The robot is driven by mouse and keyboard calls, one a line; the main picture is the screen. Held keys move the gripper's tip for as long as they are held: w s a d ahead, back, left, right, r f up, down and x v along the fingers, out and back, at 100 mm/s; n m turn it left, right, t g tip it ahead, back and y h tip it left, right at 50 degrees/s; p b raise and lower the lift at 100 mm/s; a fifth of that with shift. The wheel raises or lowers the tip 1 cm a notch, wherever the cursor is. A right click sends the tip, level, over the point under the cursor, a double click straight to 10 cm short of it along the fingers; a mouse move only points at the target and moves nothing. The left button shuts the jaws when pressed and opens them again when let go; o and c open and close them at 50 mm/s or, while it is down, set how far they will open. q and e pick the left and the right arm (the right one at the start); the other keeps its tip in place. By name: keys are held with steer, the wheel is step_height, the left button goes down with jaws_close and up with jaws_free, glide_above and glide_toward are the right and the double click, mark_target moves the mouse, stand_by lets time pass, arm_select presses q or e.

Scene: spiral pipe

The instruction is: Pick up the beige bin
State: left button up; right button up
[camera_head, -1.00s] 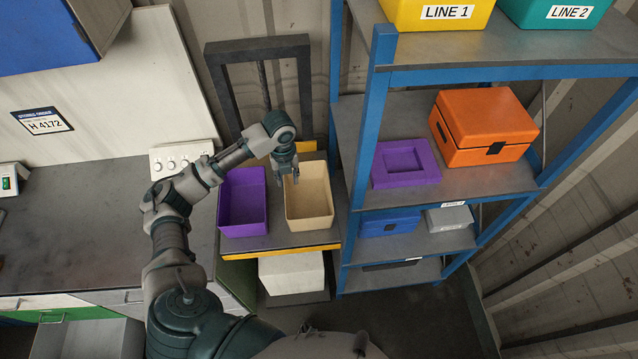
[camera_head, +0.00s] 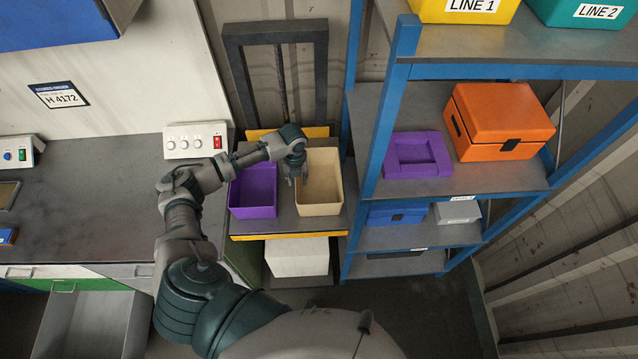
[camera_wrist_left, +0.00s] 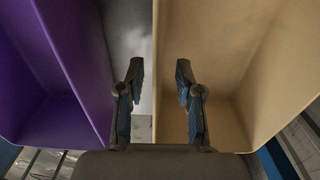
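The beige bin (camera_head: 320,197) is open-topped and looks empty. It stands upright on a small grey platform (camera_head: 262,226) with a yellow front edge, just right of a purple bin (camera_head: 253,211). My left gripper (camera_head: 297,180) is at the beige bin's left wall. In the left wrist view the gripper (camera_wrist_left: 157,75) is open, with one finger over the gap between the bins and the other on the inner side of the beige bin (camera_wrist_left: 225,60). The bin's left wall runs between the fingers. Whether they touch it is unclear. My right gripper is out of view.
A blue shelf rack (camera_head: 385,115) stands close on the right, holding an orange case (camera_head: 500,115) and a purple tray (camera_head: 417,157). A dark frame (camera_head: 276,32) rises behind the platform. A grey workbench (camera_head: 90,195) with a control box (camera_head: 195,141) is left.

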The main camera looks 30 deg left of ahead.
arm_select(q)
steer(key=f, duration=0.3)
steer(key=shift+a+f, duration=0.25)
steer(key=shift+f, duration=0.05)
steer(key=shift+d+r, duration=0.1)
steer(key=shift+d, duration=0.15)
steer(key=shift+c, duration=1)
steer(key=shift+d+r, duration=0.1)
steer(key=shift+d, duration=0.05)
jaws_close()
